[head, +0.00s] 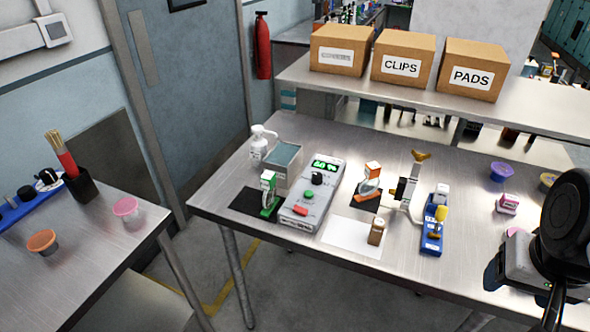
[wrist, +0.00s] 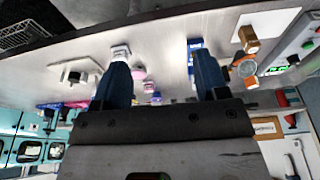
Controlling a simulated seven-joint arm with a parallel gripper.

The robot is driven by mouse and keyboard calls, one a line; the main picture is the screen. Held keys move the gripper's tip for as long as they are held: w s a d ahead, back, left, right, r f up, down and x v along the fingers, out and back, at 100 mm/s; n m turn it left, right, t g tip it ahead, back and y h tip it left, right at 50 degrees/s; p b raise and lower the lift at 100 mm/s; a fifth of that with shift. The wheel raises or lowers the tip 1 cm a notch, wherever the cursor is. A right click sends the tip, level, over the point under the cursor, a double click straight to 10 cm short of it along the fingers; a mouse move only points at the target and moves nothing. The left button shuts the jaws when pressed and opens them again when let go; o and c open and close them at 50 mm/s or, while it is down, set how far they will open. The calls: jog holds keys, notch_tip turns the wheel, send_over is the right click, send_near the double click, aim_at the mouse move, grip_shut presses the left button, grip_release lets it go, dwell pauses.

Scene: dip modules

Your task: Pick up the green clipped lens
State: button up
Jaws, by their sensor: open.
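The green clipped lens (head: 269,196) stands upright on a black mat at the left of the table, just left of the grey device; its upper part looks white with green markings. My gripper (wrist: 162,58) shows in the wrist view with its two dark blue fingers wide apart. No object is held between them. In the head view my arm is at the far right edge, far from the green lens, and the fingertips are not clearly seen. I cannot make out the green lens in the wrist view.
The grey device (head: 311,193) stands right beside the lens, with a grey tub (head: 283,165) and pump bottle (head: 261,143) behind. An orange clipped lens (head: 369,182), brown bottle (head: 377,232), metal stand (head: 408,190) and blue holder (head: 434,226) lie between lens and arm. Boxes (head: 404,62) sit on the shelf.

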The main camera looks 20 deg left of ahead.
jog(key=shift+a, duration=0.1)
jog(key=n+g+y, duration=0.3)
jog(key=n+y, duration=0.9)
jog(key=n, duration=0.6)
send_near(272, 176)
jog(key=x, duration=0.3)
jog(key=shift+a+f, duration=0.15)
jog(key=shift+f, duration=0.1)
jog(key=shift+x, duration=1.3)
jog(key=shift+a, duration=0.1)
